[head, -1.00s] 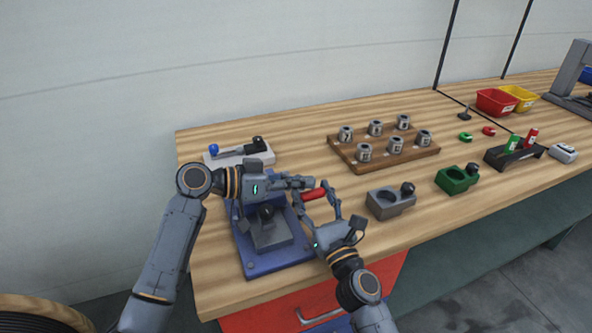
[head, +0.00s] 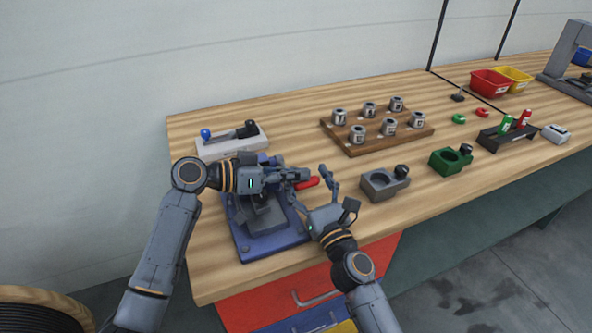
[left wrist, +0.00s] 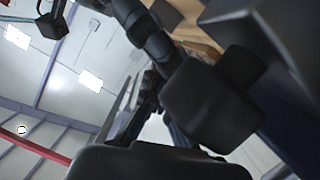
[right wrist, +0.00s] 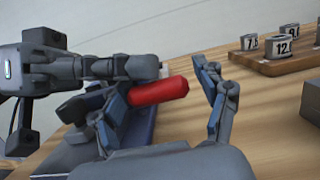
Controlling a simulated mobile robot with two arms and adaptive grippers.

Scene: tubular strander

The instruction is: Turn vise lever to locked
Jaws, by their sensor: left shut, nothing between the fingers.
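The blue vise (head: 262,246) sits at the left front of the bench. Its lever has a red handle (head: 307,183), pointing to the right. My left gripper (head: 304,174) is shut and empty, just behind the handle in the head view. My right gripper (head: 312,186) is open, its fingers on either side of the handle. The right wrist view shows the red handle (right wrist: 158,91) between the spread fingers, near the left one and apart from the right one. The lever's root is hidden by the left gripper. The left wrist view shows no lever.
A white fixture (head: 232,143) with a blue knob stands behind the vise. A wooden board (head: 377,137) with several numbered cylinders is at the back. Grey (head: 377,188) and green (head: 443,161) holders stand to the right.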

